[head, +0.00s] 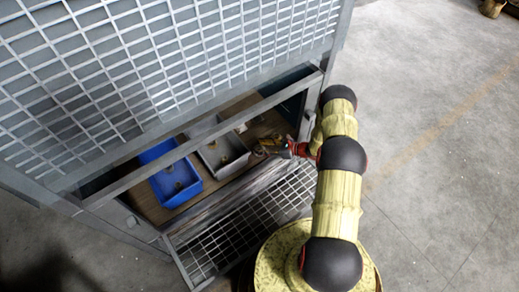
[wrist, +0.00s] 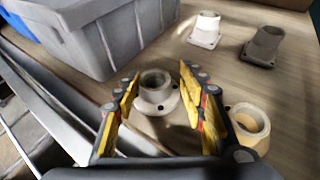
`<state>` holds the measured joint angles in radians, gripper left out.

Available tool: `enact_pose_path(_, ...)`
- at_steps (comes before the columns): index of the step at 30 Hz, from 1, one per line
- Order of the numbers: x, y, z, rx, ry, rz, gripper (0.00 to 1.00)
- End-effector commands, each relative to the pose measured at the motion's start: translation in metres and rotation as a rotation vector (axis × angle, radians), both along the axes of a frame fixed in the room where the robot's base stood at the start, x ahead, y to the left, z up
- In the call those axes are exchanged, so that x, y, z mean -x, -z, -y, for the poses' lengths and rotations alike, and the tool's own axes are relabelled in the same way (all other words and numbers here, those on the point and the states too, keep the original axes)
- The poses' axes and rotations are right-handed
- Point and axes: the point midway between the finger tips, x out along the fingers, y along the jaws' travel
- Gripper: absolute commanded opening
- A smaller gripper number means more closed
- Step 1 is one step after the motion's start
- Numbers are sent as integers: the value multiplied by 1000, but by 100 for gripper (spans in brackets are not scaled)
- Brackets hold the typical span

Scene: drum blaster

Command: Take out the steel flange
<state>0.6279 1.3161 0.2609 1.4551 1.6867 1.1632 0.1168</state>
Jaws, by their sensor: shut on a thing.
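Several flanges show in the wrist view on the wooden surface. A pale grey flange (wrist: 156,88), with a round collar on a flat base, stands upright between the yellow-padded fingers of my gripper (wrist: 160,95). My gripper is shut on it; the contact at the pads is hard to make out. A white flange (wrist: 205,30) and a dark grey flange (wrist: 263,45) stand farther back. A cream flange (wrist: 248,128) is close beside the right finger, partly hidden by it. In the head view my gripper (head: 262,149) is small, inside the cage, beside the grey bin.
A grey bin (wrist: 100,35) stands close to the left of my gripper; a blue bin (head: 176,183) is farther left. The mesh cage (head: 150,60) with a crossbar (head: 215,137) overhangs the opening. A lowered mesh flap (head: 245,225) lies in front.

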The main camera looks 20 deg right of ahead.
Motion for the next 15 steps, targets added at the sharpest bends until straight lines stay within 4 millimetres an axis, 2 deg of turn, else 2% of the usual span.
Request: enact_pose_path(15,1,1,-1,-1,0,-2,5)
